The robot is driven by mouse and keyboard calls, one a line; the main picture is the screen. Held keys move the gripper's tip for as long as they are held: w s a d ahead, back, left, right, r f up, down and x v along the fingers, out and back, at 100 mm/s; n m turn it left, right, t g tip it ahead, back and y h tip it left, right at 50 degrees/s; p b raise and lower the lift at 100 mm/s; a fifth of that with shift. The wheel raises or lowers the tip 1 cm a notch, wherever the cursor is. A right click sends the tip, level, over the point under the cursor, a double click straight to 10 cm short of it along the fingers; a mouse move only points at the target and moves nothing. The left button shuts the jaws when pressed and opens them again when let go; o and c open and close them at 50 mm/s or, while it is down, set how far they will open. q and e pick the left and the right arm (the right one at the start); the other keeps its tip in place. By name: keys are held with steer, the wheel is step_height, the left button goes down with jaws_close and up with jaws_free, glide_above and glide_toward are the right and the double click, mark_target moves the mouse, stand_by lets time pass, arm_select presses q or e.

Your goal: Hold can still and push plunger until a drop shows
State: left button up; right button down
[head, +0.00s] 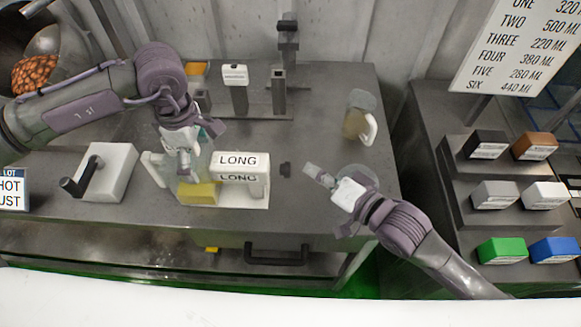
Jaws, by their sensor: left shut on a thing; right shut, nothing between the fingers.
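A white can-like body labelled LONG (238,160) lies on the grey bench in the head view, with a white base under it. A dark round knob (285,170), which looks like the plunger, sits off its right end. My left gripper (184,170) is shut at the body's left end, above a yellow block (199,194); its fingers hide what they grip, and I take it to be the can. My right gripper (318,175) is shut and empty, to the right of the knob with a small gap between them. No drop can be made out.
A clear jug (358,118) with a pale handle stands back right. A white block with a dark lever (103,172) is at left. Posts (237,90) stand behind. Labelled coloured blocks (502,250) fill the right rack.

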steer(key=shift+a, duration=0.6)
steer(key=shift+a, duration=0.1)
stand_by(1.0)
steer(key=shift+a, duration=0.35)
steer(key=shift+a, duration=1.2)
stand_by(1.0)
steer(key=shift+d, duration=1.6)
steer(key=shift+d, duration=2.5)
